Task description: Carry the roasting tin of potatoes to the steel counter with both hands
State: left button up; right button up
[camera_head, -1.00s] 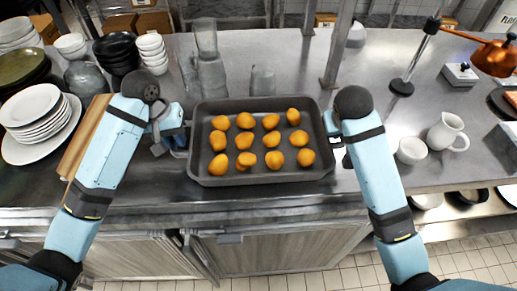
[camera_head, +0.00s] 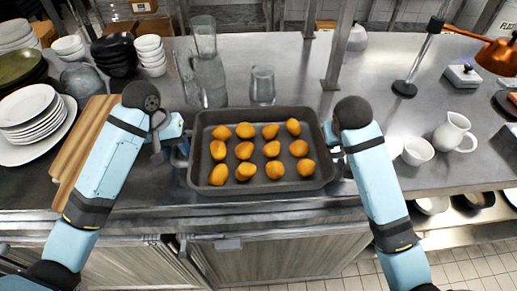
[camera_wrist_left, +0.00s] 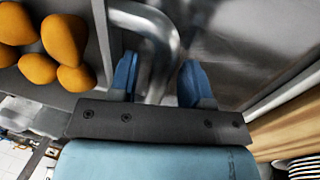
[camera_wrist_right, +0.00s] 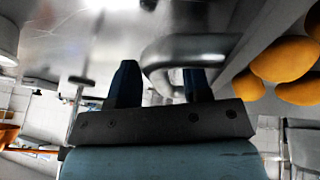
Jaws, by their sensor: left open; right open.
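The dark roasting tin (camera_head: 262,190) sits level on the metal worktop, with rows of orange-yellow potatoes (camera_head: 244,151) inside. It has a metal loop handle at each end. My left gripper (camera_head: 180,152) is open at the tin's left end. In the left wrist view its fingers (camera_wrist_left: 158,82) stand either side of the left handle (camera_wrist_left: 160,35), with gaps visible. My right gripper is mostly hidden behind its own arm in the head view. In the right wrist view its open fingers (camera_wrist_right: 160,86) straddle part of the right handle (camera_wrist_right: 185,47).
Plates (camera_head: 30,110) and wooden boards (camera_head: 80,150) lie at the left. A glass jug (camera_head: 207,70) and a glass (camera_head: 262,85) stand behind the tin. A white bowl (camera_head: 417,151), white pitcher (camera_head: 454,132) and lamp stand (camera_head: 405,88) are at the right.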

pick_arm(q)
notch_tip(320, 180, up, 12)
jog(key=a, duration=0.2)
jog(key=shift+a, duration=0.15)
pick_arm(e)
jog(key=v, duration=0.7)
jog(key=shift+r, duration=0.15)
pick_arm(q)
jog(key=shift+f, duration=0.1)
pick_arm(e)
jog(key=shift+s, duration=0.15)
